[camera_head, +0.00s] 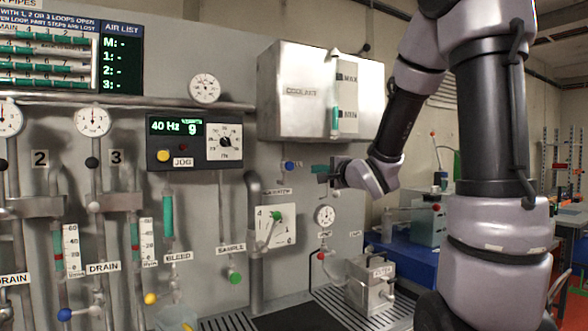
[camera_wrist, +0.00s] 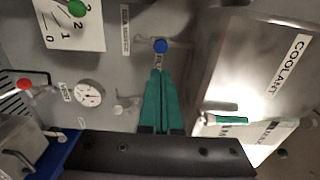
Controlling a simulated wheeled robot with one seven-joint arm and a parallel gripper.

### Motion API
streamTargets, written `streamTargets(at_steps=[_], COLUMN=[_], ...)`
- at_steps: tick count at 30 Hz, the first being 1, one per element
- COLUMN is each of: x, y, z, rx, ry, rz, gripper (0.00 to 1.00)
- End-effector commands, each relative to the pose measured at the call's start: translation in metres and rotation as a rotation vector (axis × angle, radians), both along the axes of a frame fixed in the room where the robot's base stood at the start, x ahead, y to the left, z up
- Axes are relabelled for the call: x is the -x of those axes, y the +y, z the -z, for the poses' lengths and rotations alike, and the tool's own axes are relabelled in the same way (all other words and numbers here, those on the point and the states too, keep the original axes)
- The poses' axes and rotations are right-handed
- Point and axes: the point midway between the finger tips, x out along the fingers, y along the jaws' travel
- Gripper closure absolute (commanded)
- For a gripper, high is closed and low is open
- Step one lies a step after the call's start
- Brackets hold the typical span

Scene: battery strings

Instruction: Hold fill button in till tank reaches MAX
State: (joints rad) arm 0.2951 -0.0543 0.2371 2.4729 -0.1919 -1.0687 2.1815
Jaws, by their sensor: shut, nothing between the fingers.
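The steel COOLANT tank (camera_head: 292,110) hangs on the grey panel; its side also shows in the wrist view (camera_wrist: 240,75). Its sight tube (camera_head: 335,121) has green in the lower part, around the MIN mark and well below MAX. A blue round button (camera_head: 289,165) sits on the panel below the tank; I take it for the fill button, but its label is too small to read. My gripper (camera_head: 313,169) is shut and empty, right of the button with a gap. In the wrist view, its teal fingertips (camera_wrist: 158,71) point at the blue button (camera_wrist: 160,46), apart from it.
A green-knobbed lever on a numbered dial plate (camera_head: 276,229) is below left. A gauge (camera_head: 324,215) and a red-knobbed valve (camera_head: 321,256) are below. The tank's underside is close above my gripper. A FILTER box (camera_head: 372,286) stands lower right.

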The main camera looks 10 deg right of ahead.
Motion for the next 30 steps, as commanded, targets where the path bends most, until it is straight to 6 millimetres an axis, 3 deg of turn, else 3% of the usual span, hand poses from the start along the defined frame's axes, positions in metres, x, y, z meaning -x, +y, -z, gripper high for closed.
streamTargets(at_steps=[8,13,30], x=[0.0,-0.012,-0.115], y=[0.0,0.003,0.038], z=[0.0,0.0,0.0], rx=[0.0,0.0,0.0], ry=[0.0,0.001,0.001], rz=[0.0,0.0,0.0], gripper=[1.0,1.0,1.0])
